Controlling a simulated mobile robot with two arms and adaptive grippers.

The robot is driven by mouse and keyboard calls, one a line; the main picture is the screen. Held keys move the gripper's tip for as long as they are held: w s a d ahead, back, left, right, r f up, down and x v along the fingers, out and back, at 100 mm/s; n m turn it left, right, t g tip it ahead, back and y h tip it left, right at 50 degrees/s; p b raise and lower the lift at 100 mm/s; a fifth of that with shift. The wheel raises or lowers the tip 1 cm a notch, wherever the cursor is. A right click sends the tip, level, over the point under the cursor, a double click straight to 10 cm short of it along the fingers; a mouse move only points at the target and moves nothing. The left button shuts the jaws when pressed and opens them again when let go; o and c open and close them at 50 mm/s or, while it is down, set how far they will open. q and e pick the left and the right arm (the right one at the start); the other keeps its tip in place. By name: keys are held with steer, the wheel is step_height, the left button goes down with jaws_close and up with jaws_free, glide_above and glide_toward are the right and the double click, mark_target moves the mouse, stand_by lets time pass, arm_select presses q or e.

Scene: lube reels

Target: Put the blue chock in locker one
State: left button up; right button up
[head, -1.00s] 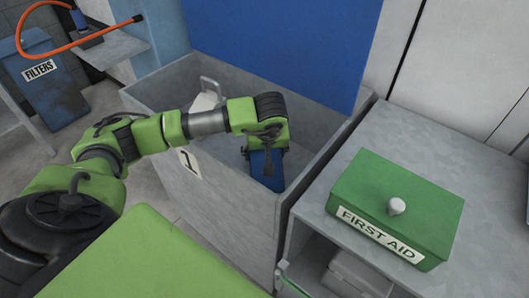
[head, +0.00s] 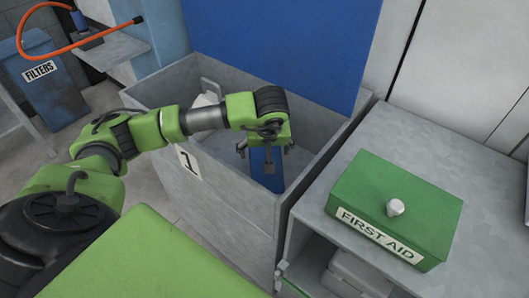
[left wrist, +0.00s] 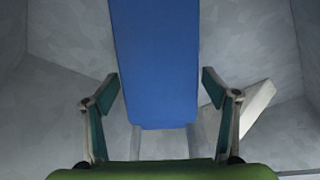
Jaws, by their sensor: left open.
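The blue chock (head: 268,178) is inside the grey locker marked 1 (head: 222,205), below my left gripper (head: 266,150). In the left wrist view the chock (left wrist: 155,65) fills the upper middle, running away from the camera. My left gripper (left wrist: 160,85) is open there, its fingers spread wide on either side of the chock's near end, with gaps on both sides. The chock's underside and far end are hidden. My right gripper is not in view.
The locker's blue lid (head: 280,45) stands raised at the back. A pale object (head: 205,101) is in the locker's back left corner. A green first aid box (head: 395,207) sits on the grey cabinet at right. A blue filters bin (head: 45,80) stands far left.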

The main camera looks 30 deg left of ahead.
arm_select(q)
steer(key=v, duration=0.9)
steer(key=shift+r+p, duration=0.35)
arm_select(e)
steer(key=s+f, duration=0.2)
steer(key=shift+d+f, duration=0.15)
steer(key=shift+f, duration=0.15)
arm_select(q)
steer(key=shift+s+d, duration=0.15)
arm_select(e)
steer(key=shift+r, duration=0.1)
